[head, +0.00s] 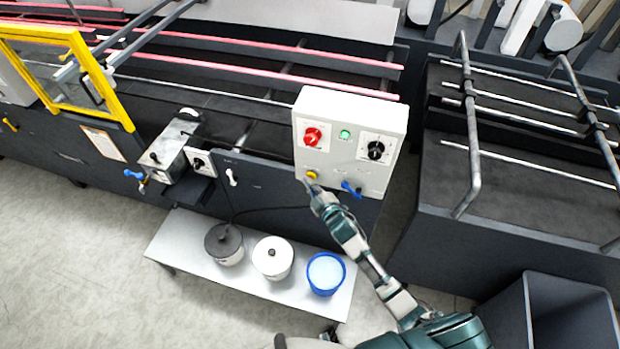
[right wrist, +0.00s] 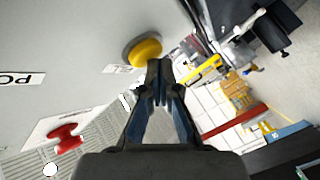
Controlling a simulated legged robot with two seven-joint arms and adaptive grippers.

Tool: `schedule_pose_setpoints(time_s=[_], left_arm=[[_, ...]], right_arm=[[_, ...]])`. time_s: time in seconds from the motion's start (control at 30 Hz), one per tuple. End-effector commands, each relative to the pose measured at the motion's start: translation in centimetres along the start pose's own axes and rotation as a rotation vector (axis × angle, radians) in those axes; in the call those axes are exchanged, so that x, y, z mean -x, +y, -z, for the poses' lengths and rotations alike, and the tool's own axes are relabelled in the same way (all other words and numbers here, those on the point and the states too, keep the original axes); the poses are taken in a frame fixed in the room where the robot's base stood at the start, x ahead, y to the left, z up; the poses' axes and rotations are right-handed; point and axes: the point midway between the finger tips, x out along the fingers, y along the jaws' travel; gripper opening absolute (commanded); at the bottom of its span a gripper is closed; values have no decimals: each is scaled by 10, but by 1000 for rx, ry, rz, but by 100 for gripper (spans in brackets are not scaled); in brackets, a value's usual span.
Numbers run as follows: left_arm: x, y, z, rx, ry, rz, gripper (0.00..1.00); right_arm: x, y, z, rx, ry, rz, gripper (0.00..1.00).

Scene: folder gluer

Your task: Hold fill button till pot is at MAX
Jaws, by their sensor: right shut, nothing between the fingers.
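A yellow button (head: 312,174) sits at the lower left of the white control box (head: 345,111). It also shows in the right wrist view (right wrist: 145,50), with a dark collar. My right gripper (head: 308,186) is shut and empty, its fingertips (right wrist: 158,72) right at the button's edge; I cannot tell whether they press it. A grey metal unit with a knobbed lid (head: 168,146), perhaps the glue pot, is mounted on the machine to the left. No fill level or MAX mark is readable. My left gripper is not in view.
The box also carries a red knob (head: 312,137), a green light (head: 345,134), a black dial (head: 376,150) and a blue lever (head: 351,188). Below, a bench (head: 178,238) holds a dark-lidded pot (head: 223,241), a white pot (head: 272,257) and a blue bucket (head: 326,273).

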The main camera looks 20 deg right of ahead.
Motion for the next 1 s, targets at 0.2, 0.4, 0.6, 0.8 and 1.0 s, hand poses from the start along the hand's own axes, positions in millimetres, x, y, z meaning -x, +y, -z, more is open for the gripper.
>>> schedule_pose_setpoints(time_s=[0.2, 0.4, 0.6, 0.8, 1.0], left_arm=[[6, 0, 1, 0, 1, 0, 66], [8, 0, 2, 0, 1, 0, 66], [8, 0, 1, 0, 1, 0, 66], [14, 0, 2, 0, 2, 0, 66], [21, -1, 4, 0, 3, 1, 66]], right_arm=[[8, -5, 6, -1, 0, 0, 0], [13, -8, 8, 0, -1, 0, 0], [13, -8, 8, 0, -1, 0, 0], [21, -14, 15, -3, 0, 1, 0], [36, -24, 25, -4, -1, 1, 0]])
